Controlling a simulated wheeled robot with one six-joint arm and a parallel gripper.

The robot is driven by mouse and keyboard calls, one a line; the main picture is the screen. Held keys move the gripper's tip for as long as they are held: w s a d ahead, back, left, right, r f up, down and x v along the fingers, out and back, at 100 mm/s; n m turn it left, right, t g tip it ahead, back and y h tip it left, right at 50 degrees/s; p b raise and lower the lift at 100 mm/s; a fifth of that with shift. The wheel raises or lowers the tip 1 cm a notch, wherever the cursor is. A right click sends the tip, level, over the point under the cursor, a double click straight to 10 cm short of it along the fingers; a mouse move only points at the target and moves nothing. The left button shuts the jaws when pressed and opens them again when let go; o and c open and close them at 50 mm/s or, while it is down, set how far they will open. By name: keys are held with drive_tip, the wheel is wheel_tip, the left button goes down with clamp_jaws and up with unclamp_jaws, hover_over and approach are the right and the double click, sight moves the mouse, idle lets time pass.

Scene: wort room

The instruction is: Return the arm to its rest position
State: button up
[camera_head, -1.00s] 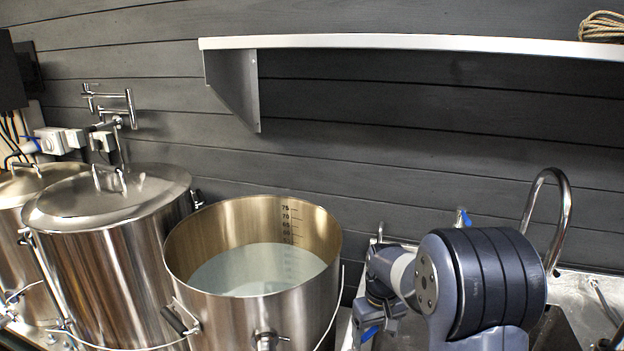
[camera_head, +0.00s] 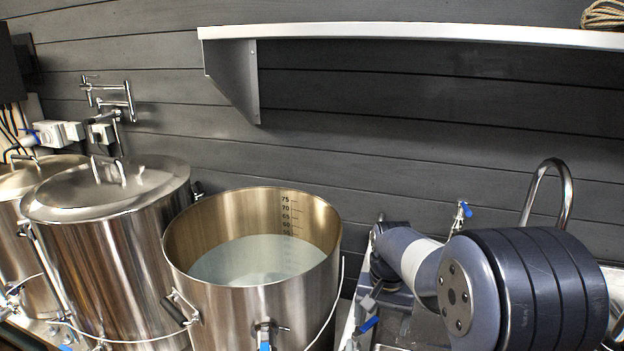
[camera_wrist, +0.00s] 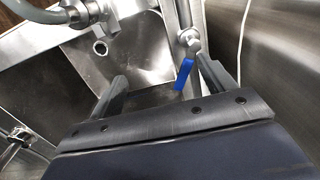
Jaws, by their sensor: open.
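My arm (camera_head: 520,285) is at the lower right of the head view, folded in dark blue-grey links over the sink area. My gripper (camera_wrist: 165,82) shows in the wrist view with its two dark fingers apart and nothing between them. It points down toward a steel sink, and a valve with a blue lever (camera_wrist: 184,73) appears between and beyond the fingers. Whether the fingers touch the valve is not clear. In the head view the fingers cannot be made out behind the arm.
An open steel pot (camera_head: 255,310) holding pale liquid stands left of my arm. Two lidded kettles stand farther left, the nearer one (camera_head: 110,260) beside the pot. A curved faucet (camera_head: 566,185) rises behind my arm. A wall shelf (camera_head: 420,33) hangs above, with clear space below it.

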wheel_tip(320, 180, up, 6)
idle(0.4)
